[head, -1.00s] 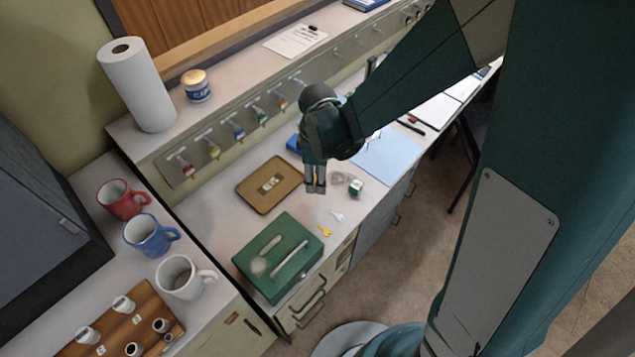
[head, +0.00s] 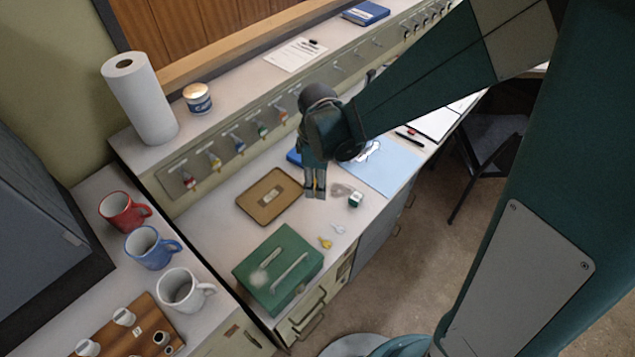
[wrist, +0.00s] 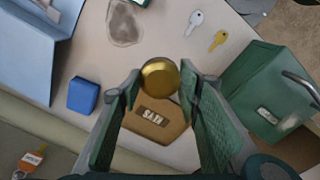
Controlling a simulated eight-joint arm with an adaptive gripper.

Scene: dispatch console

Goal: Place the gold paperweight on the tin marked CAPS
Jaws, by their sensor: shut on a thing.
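The gold paperweight, a small round brass-coloured piece (wrist: 160,78), is between my fingertips in the wrist view. My gripper (wrist: 160,82) is shut on it. In the head view my gripper (head: 315,190) points down over the desk, just right of the brown tray, and the paperweight is mostly hidden by the fingers. The CAPS tin (head: 197,98), white with a blue label and a pale lid, stands upright on the raised ledge, up and left of my gripper and well apart from it. Its lid looks bare.
A paper towel roll (head: 139,100) stands left of the tin. Hooks with tagged keys line the ledge front. The brown tray (head: 250,208), green box (head: 280,268), gold key (head: 325,243) and silver key (head: 338,229) lie on the desk. Mugs stand at left. A blue block (wrist: 83,95) is near my gripper.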

